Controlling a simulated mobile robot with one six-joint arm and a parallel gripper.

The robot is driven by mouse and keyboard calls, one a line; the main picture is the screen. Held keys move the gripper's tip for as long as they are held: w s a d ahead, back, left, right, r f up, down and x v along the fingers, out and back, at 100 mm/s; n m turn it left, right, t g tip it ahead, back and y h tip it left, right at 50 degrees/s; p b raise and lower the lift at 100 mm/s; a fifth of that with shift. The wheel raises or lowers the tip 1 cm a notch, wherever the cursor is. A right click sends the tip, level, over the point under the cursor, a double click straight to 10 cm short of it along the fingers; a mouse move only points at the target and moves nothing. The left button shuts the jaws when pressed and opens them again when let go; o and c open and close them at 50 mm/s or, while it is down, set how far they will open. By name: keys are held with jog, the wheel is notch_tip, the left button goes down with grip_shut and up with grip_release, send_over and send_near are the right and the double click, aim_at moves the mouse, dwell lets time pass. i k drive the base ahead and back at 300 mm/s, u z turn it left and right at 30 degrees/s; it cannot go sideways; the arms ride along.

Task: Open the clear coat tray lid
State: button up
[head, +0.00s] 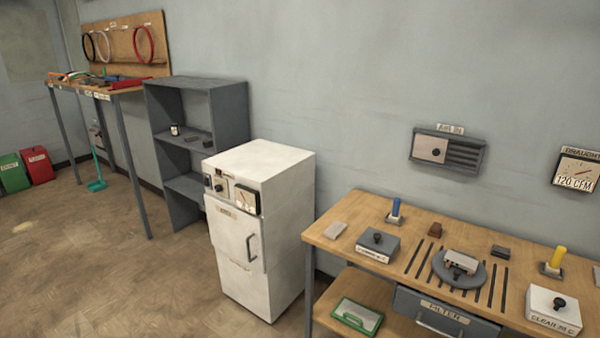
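The clear coat tray (553,320) is a small white box labelled "CLEAR", the rest of its label being hard to read. It sits on the wooden bench at the lower right. Its lid (543,296) is grey-white with a black knob (559,303) on top, and it looks closed. A similar tray with a grey lid and black knob (378,238) stands on the left part of the bench; its label is too small to read surely. My gripper is not in view.
The wooden bench (345,207) also holds a round grey turntable (445,272) with a part on it, dark slots, a blue-handled tool (395,210) and a yellow-handled tool (555,260). A white oven (262,225) stands left of the bench. Open floor (110,285) lies at left.

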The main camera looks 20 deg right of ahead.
aim_at(564, 309)
jog(key=u, duration=1.05)
jog(key=k, duration=0.15)
jog(key=z, duration=3.25)
jog(key=k, duration=0.6)
jog(key=u, duration=0.2)
jog(key=i, duration=0.45)
jog(key=z, duration=0.05)
